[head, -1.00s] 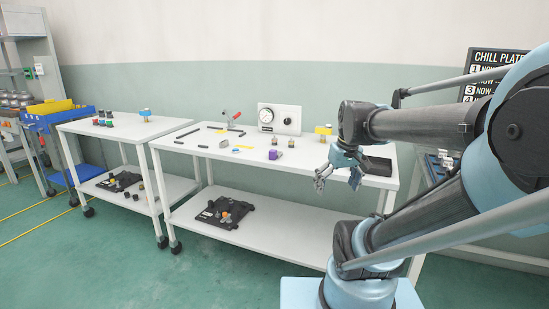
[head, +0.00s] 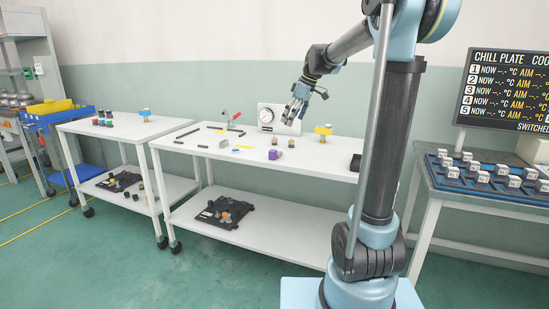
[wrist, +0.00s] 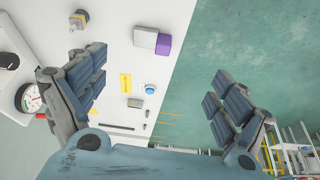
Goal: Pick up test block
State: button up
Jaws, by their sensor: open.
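A purple block (head: 275,155) sits near the front edge of the middle white table (head: 310,164). In the wrist view it shows a purple side (wrist: 164,45) and a grey face. No label on it is readable, so I cannot tell for certain that it is the test block. My gripper (head: 293,112) is open and empty, raised above the table in front of the gauge panel. In the wrist view its fingers (wrist: 158,90) are wide apart. The block lies beyond them, touching neither.
A gauge panel (head: 279,118), a red-handled clamp (head: 233,120) and a yellow-topped fitting (head: 323,131) stand on the table. A yellow strip (wrist: 125,83) and a blue-topped part (wrist: 149,88) lie nearby. At right, a bench holds a blue rack (head: 475,178) with several metal blocks.

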aim_at(275, 150)
jog(key=shift+n, duration=0.3)
jog(key=x, duration=0.6)
jog(key=w+a+x, duration=0.1)
jog(key=x, duration=0.5)
jog(key=w+x, duration=0.1)
jog(key=x, duration=0.4)
jog(key=shift+w+a, duration=0.15)
jog(key=shift+a, duration=0.15)
jog(key=c, duration=1.3)
